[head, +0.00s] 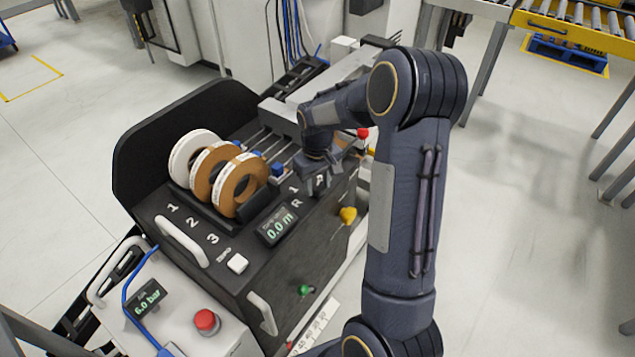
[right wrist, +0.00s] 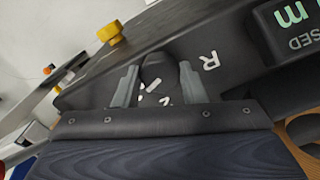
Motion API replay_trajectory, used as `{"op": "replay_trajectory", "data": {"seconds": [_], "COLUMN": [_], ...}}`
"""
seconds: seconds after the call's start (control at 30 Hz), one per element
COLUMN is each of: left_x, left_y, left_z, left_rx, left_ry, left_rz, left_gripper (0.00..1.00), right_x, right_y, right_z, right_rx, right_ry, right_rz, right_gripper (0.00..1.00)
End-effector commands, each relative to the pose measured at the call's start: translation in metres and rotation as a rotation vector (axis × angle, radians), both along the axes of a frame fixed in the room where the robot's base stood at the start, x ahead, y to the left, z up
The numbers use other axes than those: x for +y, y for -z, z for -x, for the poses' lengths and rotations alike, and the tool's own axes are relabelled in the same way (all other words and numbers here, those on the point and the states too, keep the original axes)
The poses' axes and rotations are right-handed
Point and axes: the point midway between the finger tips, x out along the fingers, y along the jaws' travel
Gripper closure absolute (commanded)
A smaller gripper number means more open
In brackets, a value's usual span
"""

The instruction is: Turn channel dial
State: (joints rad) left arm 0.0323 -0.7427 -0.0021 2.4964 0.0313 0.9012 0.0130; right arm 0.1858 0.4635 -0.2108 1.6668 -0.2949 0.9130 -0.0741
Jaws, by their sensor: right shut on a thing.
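The channel dial is a dark knob (right wrist: 157,68) on the black panel of the machine, with white markings beside it. In the right wrist view it sits between the two grey fingers of my right gripper (right wrist: 158,88), which is shut on it. In the head view my right arm reaches over the machine, and the gripper (head: 318,183) is at the panel's right end. The arm and gripper partly hide the dial there. A white letter R (right wrist: 210,60) is printed beside it. My left gripper is not in view.
Three tape rolls (head: 237,187) stand in a holder left of the dial. A display (head: 277,227) reads 0.0 m. A yellow knob (head: 348,215), a green knob (head: 305,290) and a red button (head: 207,321) are nearby. The floor at right is open.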

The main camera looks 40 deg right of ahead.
Motion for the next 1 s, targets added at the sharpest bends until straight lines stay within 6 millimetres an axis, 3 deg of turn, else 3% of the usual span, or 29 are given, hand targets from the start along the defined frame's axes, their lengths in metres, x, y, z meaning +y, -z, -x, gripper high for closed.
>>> {"op": "replay_trajectory", "data": {"seconds": [0.1,0.13,0.27,0.63,1.0], "left_x": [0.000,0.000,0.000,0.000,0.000], "left_y": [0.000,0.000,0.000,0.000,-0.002], "left_z": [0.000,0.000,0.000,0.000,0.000], "left_rx": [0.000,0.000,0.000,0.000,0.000], "left_ry": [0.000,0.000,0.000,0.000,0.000], "left_rz": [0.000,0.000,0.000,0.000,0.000], "left_gripper": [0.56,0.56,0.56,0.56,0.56], "right_x": [-0.001,-0.001,0.000,0.000,0.000], "right_y": [-0.001,-0.001,-0.001,-0.007,-0.065], "right_z": [-0.001,-0.001,-0.001,-0.001,-0.001], "right_rx": [-0.005,-0.005,-0.004,-0.003,-0.006], "right_ry": [0.002,0.002,0.002,0.000,0.000], "right_rz": [0.002,0.002,0.001,0.000,0.001], "right_gripper": [0.85,0.58,0.42,0.41,0.41]}}
